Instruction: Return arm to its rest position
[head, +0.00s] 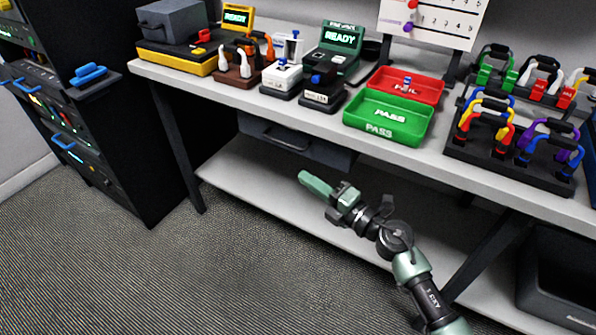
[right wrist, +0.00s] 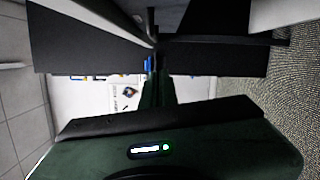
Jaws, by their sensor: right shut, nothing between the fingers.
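My right gripper (head: 316,184) shows in the head view, in front of the workbench (head: 270,112) and below the height of its top. It is shut and empty. My right arm comes up from the bottom right, with the gripper pointing to the upper left, apart from everything on the bench. The right wrist view shows the dark green gripper housing (right wrist: 215,143) large at the bottom. My left gripper and arm are not in view.
A red tray (head: 425,84) marked FAIL has a small blue-and-white item in it. A green PASS tray (head: 383,133) looks empty. Carpet in front is clear.

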